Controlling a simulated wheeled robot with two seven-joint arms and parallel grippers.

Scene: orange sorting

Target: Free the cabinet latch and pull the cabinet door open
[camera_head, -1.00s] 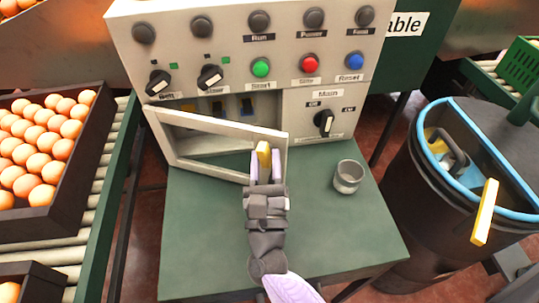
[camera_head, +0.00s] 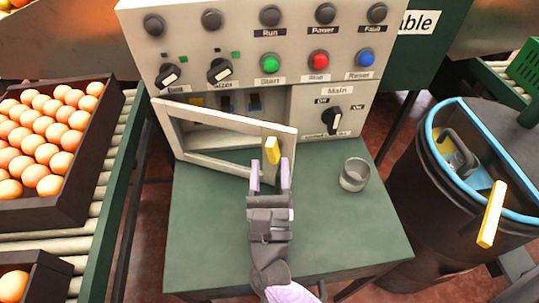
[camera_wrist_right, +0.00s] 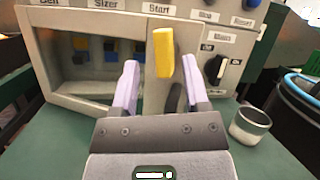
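The cabinet door (camera_head: 217,167) is a pale frame, hinged at the left and standing partly open. It also shows in the right wrist view (camera_wrist_right: 80,103). The yellow latch handle (camera_head: 272,150) is on the door's right end; in the right wrist view it (camera_wrist_right: 163,52) stands above and between the fingertips. My right gripper (camera_head: 269,172) is open, its two lilac fingers apart just in front of and below the latch. The right wrist view shows the same open fingers (camera_wrist_right: 161,85), with nothing held. My left gripper is not in view.
The grey control panel (camera_head: 200,55) has knobs and coloured buttons. A metal cup (camera_head: 354,175) stands on the green table (camera_head: 340,235), right of the gripper. A dark bin (camera_head: 425,200) with a blue rim is at the right.

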